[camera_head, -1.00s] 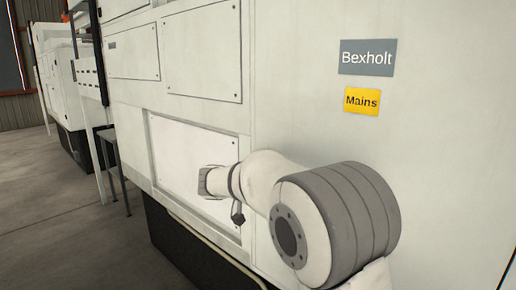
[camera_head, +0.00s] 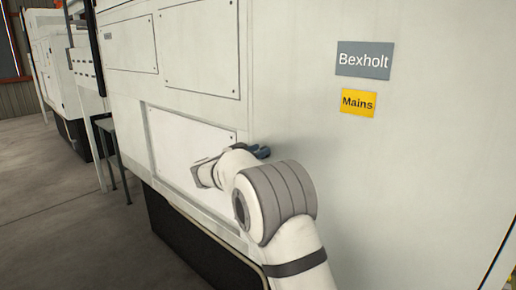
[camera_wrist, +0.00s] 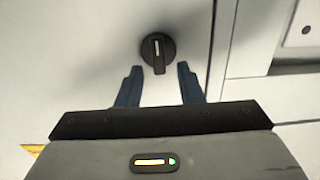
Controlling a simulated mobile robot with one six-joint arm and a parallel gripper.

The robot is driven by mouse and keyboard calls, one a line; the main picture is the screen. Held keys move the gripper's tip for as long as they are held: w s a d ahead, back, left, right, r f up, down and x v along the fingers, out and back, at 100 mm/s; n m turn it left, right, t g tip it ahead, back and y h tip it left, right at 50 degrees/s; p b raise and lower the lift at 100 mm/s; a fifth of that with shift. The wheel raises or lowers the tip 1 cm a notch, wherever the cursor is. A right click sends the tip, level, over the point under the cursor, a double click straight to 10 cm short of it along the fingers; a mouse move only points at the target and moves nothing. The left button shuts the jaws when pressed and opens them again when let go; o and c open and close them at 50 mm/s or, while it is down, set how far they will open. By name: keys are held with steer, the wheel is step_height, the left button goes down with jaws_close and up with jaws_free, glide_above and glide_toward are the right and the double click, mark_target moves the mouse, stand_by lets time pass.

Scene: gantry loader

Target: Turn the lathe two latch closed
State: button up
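The latch (camera_wrist: 158,50) shows in the wrist view as a round black knob with a raised bar and a pale line along it. It is on a pale machine panel, just beyond my fingertips. The bar stands nearly upright in that picture. My gripper (camera_wrist: 158,75) is open, with one dark blue finger to each side of the bar's lower end. I see a gap between the fingers and the bar, and cannot tell the depth between them. In the head view my gripper (camera_head: 262,151) is partly hidden behind my wrist, and the latch does not show.
The white machine (camera_head: 290,60) fills the head view, with a grey Bexholt sign (camera_head: 364,61) and a yellow Mains label (camera_head: 358,103). A panel seam and raised frame (camera_wrist: 262,88) lie right of the latch in the wrist view. Open floor (camera_head: 60,200) is at left.

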jaws_close()
stand_by(0.4)
steer(key=shift+w+f+n+b, duration=0.1)
steer(key=shift+f+n+b, duration=0.15)
steer(key=shift+b, duration=0.5)
steer(key=n+b, duration=0.2)
steer(key=n, duration=0.3)
steer(key=n+b, duration=0.3)
steer(key=n, duration=0.3)
steer(key=w+a+f+n+b, duration=0.1)
steer(key=n+b, duration=0.2)
steer(key=n, duration=0.3)
steer(key=shift+w+f, duration=0.1)
steer(key=shift+n, duration=0.35)
